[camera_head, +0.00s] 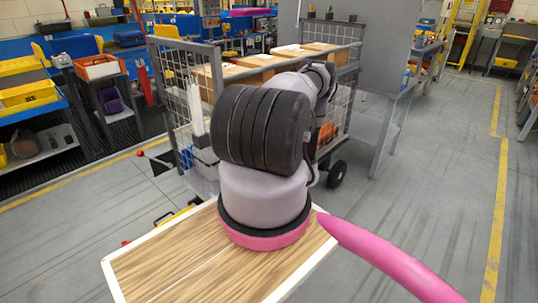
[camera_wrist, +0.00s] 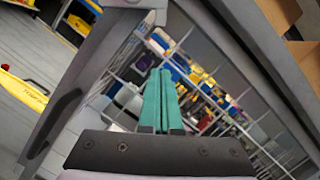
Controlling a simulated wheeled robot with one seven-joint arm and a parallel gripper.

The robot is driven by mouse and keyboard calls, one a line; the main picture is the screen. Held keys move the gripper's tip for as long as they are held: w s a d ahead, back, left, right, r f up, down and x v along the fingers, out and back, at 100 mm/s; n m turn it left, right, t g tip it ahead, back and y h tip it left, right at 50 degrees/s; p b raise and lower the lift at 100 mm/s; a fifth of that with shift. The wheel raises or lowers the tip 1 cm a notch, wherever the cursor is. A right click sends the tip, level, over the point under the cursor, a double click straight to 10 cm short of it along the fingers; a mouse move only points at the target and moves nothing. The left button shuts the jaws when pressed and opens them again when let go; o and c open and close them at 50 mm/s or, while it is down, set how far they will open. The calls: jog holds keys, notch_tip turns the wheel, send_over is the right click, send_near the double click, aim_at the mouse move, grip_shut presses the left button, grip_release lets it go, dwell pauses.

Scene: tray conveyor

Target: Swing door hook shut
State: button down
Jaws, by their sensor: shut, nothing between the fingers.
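My gripper (camera_wrist: 160,72) shows in the wrist view with its two teal fingers together and nothing between them. It points at a wire mesh panel (camera_wrist: 205,100) in a grey frame; I cannot tell whether the fingertips touch it. A dark elongated fitting (camera_wrist: 62,116) sits on the grey frame bar left of the fingers; I cannot tell whether it is the door hook. In the head view the mesh-sided cart (camera_head: 183,42) stands beyond my arm. My arm covers the gripper and the middle of the cart there.
Cardboard boxes (camera_head: 254,62) lie on top of the cart. A yellow bar (camera_wrist: 22,90) shows at left in the wrist view. A red-ended rod (camera_head: 140,153) juts out at the cart's left. A grey panel (camera_head: 372,60) stands at its right. The floor (camera_head: 430,180) at right is clear.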

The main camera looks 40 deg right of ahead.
jog(key=shift+w+a+r, duration=0.25)
jog(key=shift+a+r, duration=0.2)
jog(key=shift+r, duration=0.15)
jog(key=shift+w+a+r, duration=0.3)
jog(key=shift+a+r, duration=0.2)
jog(key=shift+r, duration=0.1)
jog(key=shift+w+a+r, duration=0.25)
jog(key=shift+a+r, duration=0.2)
jog(key=shift+r, duration=0.15)
jog(key=shift+r+n, duration=0.6)
jog(key=shift+n, duration=0.2)
jog(key=shift+s+a+r+n+g+y, duration=0.15)
jog(key=shift+a+r+n+g, duration=0.25)
jog(key=shift+a+r+n, duration=0.95)
jog(key=shift+a+r+n+g+y, duration=0.35)
jog(key=shift+r+n, duration=0.45)
jog(key=shift+n, duration=1.3)
jog(key=shift+s+a+r+n+g, duration=0.1)
jog(key=shift+a+r+n+g, duration=0.5)
jog(key=shift+r+n, duration=0.85)
jog(key=shift+a+f+n, duration=0.15)
jog(key=shift+f+n, duration=0.15)
